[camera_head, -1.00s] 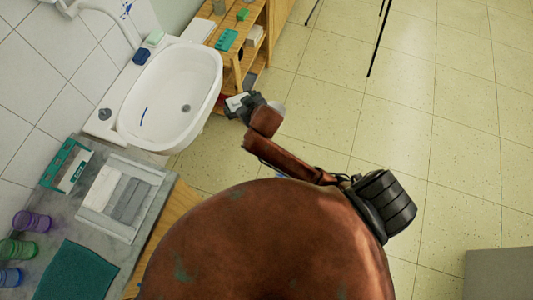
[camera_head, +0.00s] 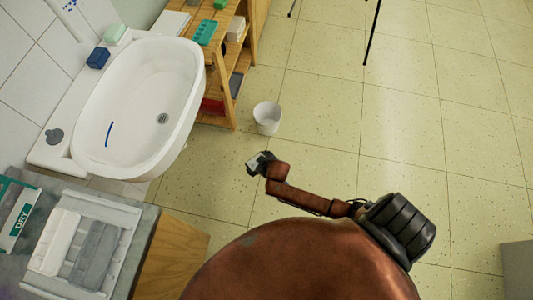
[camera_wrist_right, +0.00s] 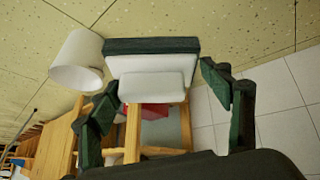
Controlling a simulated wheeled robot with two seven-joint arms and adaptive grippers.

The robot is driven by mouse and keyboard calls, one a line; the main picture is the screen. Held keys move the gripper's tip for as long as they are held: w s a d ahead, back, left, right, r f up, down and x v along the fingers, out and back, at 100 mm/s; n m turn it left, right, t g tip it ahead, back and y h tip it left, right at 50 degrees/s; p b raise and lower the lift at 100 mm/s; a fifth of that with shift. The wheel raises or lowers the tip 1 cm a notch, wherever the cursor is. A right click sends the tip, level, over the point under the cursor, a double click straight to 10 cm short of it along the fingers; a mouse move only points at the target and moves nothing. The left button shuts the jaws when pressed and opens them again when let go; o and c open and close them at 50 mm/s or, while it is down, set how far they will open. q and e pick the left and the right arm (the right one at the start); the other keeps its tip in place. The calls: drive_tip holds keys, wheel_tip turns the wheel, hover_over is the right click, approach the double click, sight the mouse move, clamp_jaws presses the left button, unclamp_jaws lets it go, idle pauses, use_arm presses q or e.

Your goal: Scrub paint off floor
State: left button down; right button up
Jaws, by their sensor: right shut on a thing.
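My right gripper (camera_head: 262,162) is out over the tiled floor, right of the sink. In the right wrist view its two dark fingers (camera_wrist_right: 170,98) are on either side of a block-shaped scrubber (camera_wrist_right: 150,64), white with a dark green layer. The scrubber is held in the gripper; in the head view it is small and mostly hidden. No paint shows clearly on the visible floor (camera_head: 410,150); my own body covers part of it. My left gripper is out of view.
A white bucket (camera_head: 267,118) stands on the floor near the wooden shelf (camera_head: 219,95); it also shows in the wrist view (camera_wrist_right: 77,62). A white sink (camera_head: 150,60) has a blue streak inside. A counter (camera_head: 150,225) holds a DRY-labelled item (camera_head: 20,213). Thin black legs (camera_head: 372,32) stand at the back.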

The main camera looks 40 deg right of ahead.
use_arm(q)
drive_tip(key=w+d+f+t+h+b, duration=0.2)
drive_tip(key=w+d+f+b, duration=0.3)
drive_tip(key=b, duration=0.5)
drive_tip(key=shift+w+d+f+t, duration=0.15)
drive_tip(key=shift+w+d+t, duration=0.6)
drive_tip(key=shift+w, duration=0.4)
use_arm(e)
drive_tip(key=s+d+f, duration=0.2)
drive_tip(key=s+f, duration=0.1)
drive_tip(key=f, duration=0.8)
drive_tip(key=s+d+f+g, duration=0.1)
drive_tip(key=s+d+f, duration=0.1)
drive_tip(key=f, duration=0.9)
drive_tip(key=shift+s+f, duration=0.35)
drive_tip(key=shift+s, duration=0.35)
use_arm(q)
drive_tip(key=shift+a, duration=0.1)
